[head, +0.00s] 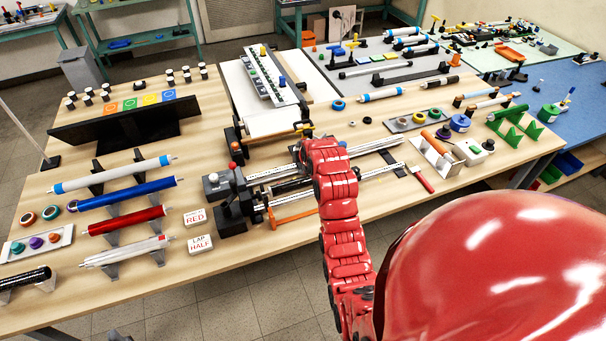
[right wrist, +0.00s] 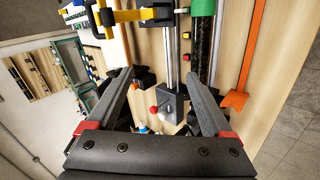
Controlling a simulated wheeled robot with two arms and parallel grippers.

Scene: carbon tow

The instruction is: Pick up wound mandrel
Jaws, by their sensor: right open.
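A dark, black-wrapped mandrel (head: 290,186) lies in the winding bench at the middle of the table, between a silver rail and an orange bar. In the right wrist view a black patterned rod (right wrist: 205,42), which looks like this mandrel, runs beyond the right-hand finger, with a green part (right wrist: 204,7) at its top. My right gripper (head: 303,150) hangs above the bench at the end of the red arm, largely hidden by it. Its two dark fingers (right wrist: 164,88) are spread and empty in the right wrist view. My left gripper is not in view.
A grey end block (right wrist: 172,106) with red and white knobs shows between the fingers. An orange bar (head: 292,221) runs along the bench's front. Blue (head: 125,195) and red (head: 125,220) rollers lie on stands at left. A red-handled tool (head: 421,179) lies at right.

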